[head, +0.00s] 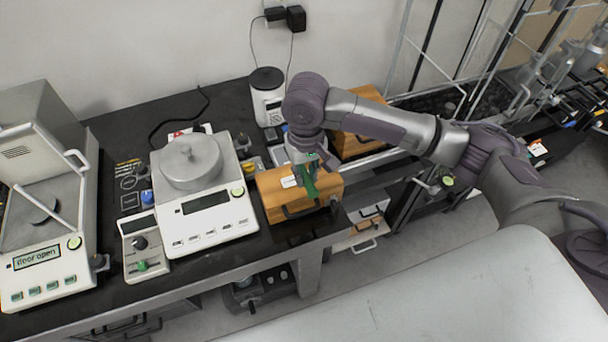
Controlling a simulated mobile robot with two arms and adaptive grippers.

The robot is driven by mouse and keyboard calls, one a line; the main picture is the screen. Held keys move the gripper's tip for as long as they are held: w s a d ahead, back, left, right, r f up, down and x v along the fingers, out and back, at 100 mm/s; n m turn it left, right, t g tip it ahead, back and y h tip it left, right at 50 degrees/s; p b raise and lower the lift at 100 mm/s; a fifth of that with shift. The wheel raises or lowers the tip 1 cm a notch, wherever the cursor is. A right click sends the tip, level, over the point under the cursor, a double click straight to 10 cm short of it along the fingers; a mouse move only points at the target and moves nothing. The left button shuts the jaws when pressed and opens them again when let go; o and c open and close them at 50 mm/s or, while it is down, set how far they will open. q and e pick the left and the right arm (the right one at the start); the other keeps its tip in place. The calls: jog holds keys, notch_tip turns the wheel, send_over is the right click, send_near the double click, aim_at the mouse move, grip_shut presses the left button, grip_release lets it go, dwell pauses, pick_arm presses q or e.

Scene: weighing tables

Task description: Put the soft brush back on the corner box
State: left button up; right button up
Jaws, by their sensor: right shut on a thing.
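The corner box (275,207) is a wooden case with a dark handle at the front right corner of the black table. My right gripper (309,172) points down over the right part of its top. It is shut on a green thing (310,188), which looks like the soft brush. The green thing is at the box's top and front edge; I cannot tell whether it touches the box. The gripper hides part of it. My left gripper is not in view.
A white balance (215,220) stands left of the box, with a small white device (144,262) beside it. Another balance at far left reads "door open" (38,257). A second wooden case (352,147) and a white jar-like device (268,104) stand behind.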

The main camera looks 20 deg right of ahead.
aim_at(303, 167)
jog(key=shift+w+d+f, duration=0.1)
jog(key=shift+w+f, duration=0.25)
jog(key=shift+w, duration=0.2)
jog(key=shift+w+f, duration=0.3)
jog(key=shift+w, duration=0.2)
jog(key=shift+w+f, duration=0.2)
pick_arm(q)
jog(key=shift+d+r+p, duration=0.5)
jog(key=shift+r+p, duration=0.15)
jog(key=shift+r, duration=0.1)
pick_arm(e)
jog(key=shift+f, duration=1.95)
jog(key=shift+f, duration=0.1)
jog(key=o, duration=0.8)
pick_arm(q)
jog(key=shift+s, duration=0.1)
pick_arm(e)
jog(key=shift+o, duration=0.2)
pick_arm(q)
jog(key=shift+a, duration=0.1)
pick_arm(e)
jog(key=shift+r, duration=0.45)
pick_arm(q)
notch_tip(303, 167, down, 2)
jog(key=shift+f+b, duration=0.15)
jog(key=shift+b, duration=1.05)
pick_arm(e)
notch_tip(303, 167, up, 11)
jog(key=shift+r, duration=0.2)
